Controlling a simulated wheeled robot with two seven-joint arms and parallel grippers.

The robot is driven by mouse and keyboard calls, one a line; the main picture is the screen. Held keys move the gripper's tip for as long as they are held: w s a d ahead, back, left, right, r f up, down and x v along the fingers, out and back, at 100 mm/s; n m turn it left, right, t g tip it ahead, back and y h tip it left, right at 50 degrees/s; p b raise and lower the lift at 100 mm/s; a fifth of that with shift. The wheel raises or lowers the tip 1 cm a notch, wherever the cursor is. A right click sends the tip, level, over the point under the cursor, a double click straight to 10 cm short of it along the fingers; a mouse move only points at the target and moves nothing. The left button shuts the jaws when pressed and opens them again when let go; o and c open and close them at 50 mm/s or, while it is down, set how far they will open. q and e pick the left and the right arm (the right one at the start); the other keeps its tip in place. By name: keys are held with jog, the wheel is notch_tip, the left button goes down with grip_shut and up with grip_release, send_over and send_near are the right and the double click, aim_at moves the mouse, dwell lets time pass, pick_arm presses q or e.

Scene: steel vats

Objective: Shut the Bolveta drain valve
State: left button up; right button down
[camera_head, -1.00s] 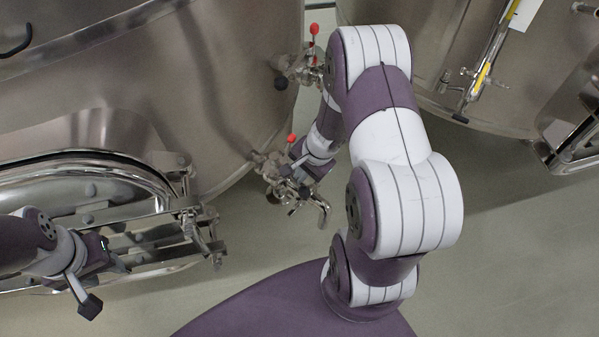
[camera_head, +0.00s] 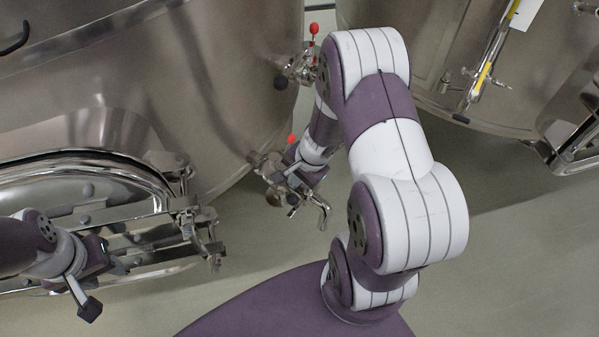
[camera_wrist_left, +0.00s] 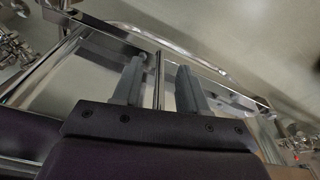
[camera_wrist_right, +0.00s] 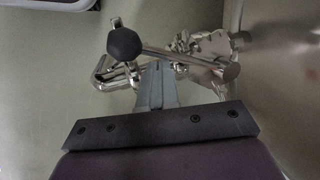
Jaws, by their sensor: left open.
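Two steel valves stick out from the large vat's lower side in the head view. The upper valve (camera_head: 299,68) and the lower valve (camera_head: 264,166) each carry a red knob; no readable name shows which is Bolveta. My right gripper (camera_head: 287,176) is at the lower valve, its fingers partly hidden there. In the right wrist view its fingers (camera_wrist_right: 161,72) look shut together, just below a metal lever (camera_wrist_right: 180,56) with a black ball (camera_wrist_right: 123,43); whether they grip anything is unclear. My left gripper (camera_head: 118,262) is open and empty in front of the hatch; its spread fingers show in the left wrist view (camera_wrist_left: 158,78).
The large steel vat (camera_head: 225,80) fills the left back. Its oval hatch (camera_head: 70,185) and metal frame lie close to my left gripper. A second vat (camera_head: 430,60) stands behind my right arm. The floor (camera_head: 510,240) at the right is clear.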

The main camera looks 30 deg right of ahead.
jog(key=shift+a, duration=0.25)
jog(key=shift+s+a, duration=0.1)
jog(key=shift+a, duration=0.75)
jog(key=shift+b, duration=0.3)
jog(key=shift+w+a, duration=0.25)
jog(key=shift+a, duration=0.75)
